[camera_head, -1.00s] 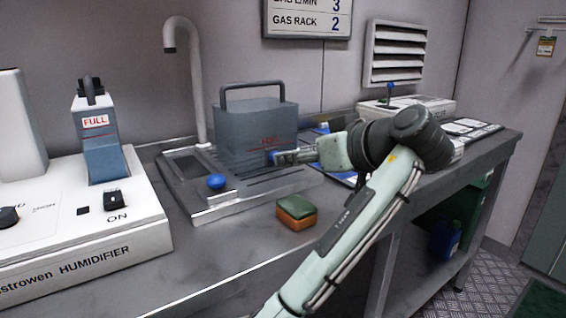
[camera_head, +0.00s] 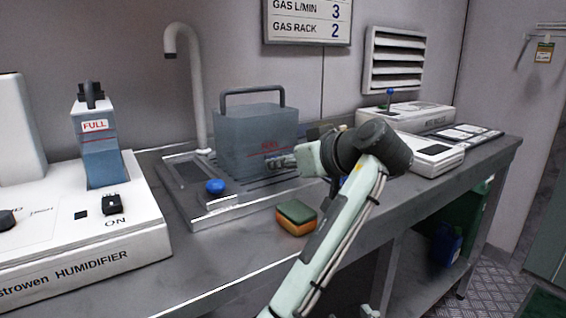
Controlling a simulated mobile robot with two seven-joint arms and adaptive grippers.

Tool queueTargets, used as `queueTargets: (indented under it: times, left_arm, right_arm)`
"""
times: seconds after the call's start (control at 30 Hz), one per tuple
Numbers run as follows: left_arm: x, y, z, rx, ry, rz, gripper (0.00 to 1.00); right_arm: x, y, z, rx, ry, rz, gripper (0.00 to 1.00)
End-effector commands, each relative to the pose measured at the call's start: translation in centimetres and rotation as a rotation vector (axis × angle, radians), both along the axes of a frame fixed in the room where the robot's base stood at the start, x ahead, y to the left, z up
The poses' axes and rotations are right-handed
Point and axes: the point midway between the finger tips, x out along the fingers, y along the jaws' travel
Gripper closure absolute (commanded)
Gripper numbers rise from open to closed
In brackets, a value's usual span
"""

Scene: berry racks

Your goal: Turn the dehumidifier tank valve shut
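The dehumidifier tank (camera_head: 240,148) is a translucent blue-grey box with a dark carry handle and red marking, standing on the metal drain tray (camera_head: 222,217). The blue valve there is mostly hidden behind the fingertips. I cannot tell whether the fingers touch it or are closed around it, nor how the valve is turned. My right gripper is not recognisable in view.
A blue knob (camera_head: 215,186) sits at the tray's front. The humidifier (camera_head: 88,228) stands at left, with a tap (camera_head: 197,95) behind the tray. White devices (camera_head: 405,116) stand at right.

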Motion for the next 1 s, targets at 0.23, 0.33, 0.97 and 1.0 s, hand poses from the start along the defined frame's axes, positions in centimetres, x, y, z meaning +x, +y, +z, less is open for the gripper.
queueTargets:
  times: [0.23, 0.33, 0.97, 1.0]
  left_arm:
    - [0.0, 0.0, -0.1, -0.038, -0.024, -0.001, 1.00]
    - [-0.1, 0.2, -0.1, -0.134, -0.089, 0.000, 1.00]
    - [-0.1, 0.2, 0.0, -0.206, -0.141, 0.001, 0.58]
    - [-0.1, 0.2, 0.0, -0.206, -0.141, 0.001, 0.58]
  right_arm:
    - [0.0, 0.0, 0.0, 0.000, 0.000, 0.000, 0.60]
    - [0.0, 0.1, 0.2, 0.005, -0.015, 0.001, 0.60]
    - [0.0, 0.8, 1.1, 0.024, -0.049, 0.014, 0.60]
    - [0.1, 0.7, 1.1, 0.024, -0.050, 0.014, 0.60]
